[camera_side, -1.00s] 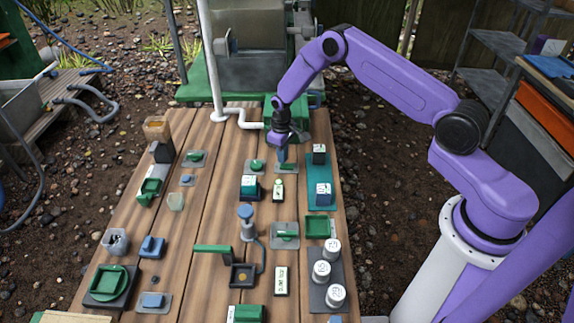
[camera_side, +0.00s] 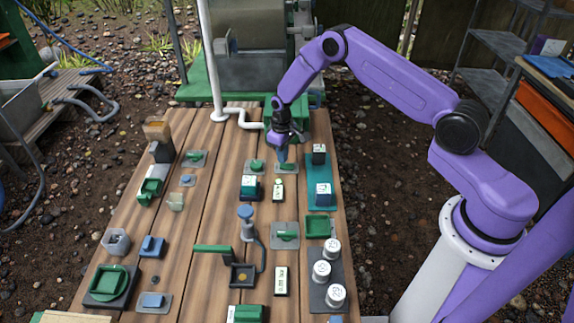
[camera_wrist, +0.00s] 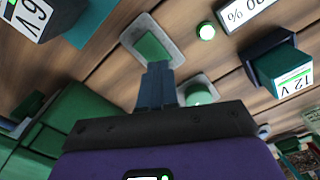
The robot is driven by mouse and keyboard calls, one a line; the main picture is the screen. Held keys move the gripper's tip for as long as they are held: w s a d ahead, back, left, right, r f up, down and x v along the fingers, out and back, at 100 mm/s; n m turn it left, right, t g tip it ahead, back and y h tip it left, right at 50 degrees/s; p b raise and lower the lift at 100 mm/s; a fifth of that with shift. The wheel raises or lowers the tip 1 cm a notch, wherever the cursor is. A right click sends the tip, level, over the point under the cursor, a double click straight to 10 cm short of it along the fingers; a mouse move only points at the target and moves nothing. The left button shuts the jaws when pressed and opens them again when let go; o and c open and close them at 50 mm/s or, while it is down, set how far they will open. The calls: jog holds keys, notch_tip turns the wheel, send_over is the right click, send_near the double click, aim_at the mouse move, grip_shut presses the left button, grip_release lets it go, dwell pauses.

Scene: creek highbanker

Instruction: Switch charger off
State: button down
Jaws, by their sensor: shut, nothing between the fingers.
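My gripper (camera_side: 283,160) is shut and empty, with its fingers pointing down at the far right part of the wooden bench. Its blue-grey fingertips (camera_wrist: 157,72) are at the near edge of a green square switch (camera_wrist: 152,46) on a grey plate. The same switch shows in the side view (camera_side: 288,168), partly behind the fingers. I cannot tell whether the tips touch it. No part is clearly labelled as the charger.
A 12V block (camera_wrist: 283,68) and a second green control (camera_wrist: 197,95) lie close to the fingers. A 6V block (camera_side: 324,190) stands on a teal mat (camera_side: 319,172) to the right. A green-based drum machine (camera_side: 250,60) stands behind.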

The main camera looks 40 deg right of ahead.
aim_at(283, 165)
jog(key=shift+f, duration=0.95)
dwell(0.9)
jog(key=shift+r, duration=3.5)
